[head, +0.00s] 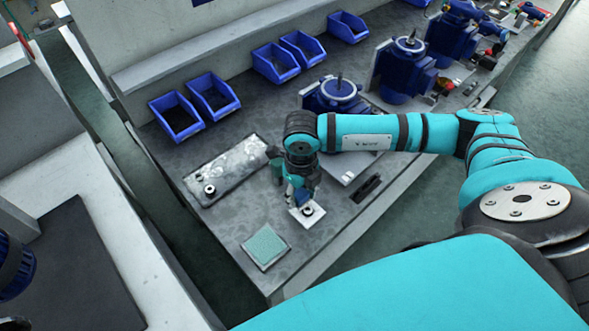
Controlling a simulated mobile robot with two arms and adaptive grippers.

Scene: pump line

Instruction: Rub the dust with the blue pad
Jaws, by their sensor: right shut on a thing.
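My right gripper (301,192) points down over the grey workbench (215,220). It is shut on a small blue pad (302,197), which is mostly hidden by the fingers. The pad is just above or touching a small white plate (312,219) with a dark ring on it; I cannot tell which. To the left lies a grey metal plate (228,168) with pale dusty patches and a dark ring on its near left part. My left gripper is not in view.
A pale green square pad (265,246) lies near the bench's front corner. Blue bins (176,118) line the back. Blue pumps (400,70) stand to the far right. A flat grey box (350,170) sits under my forearm. Bare bench separates the dusty plate and green pad.

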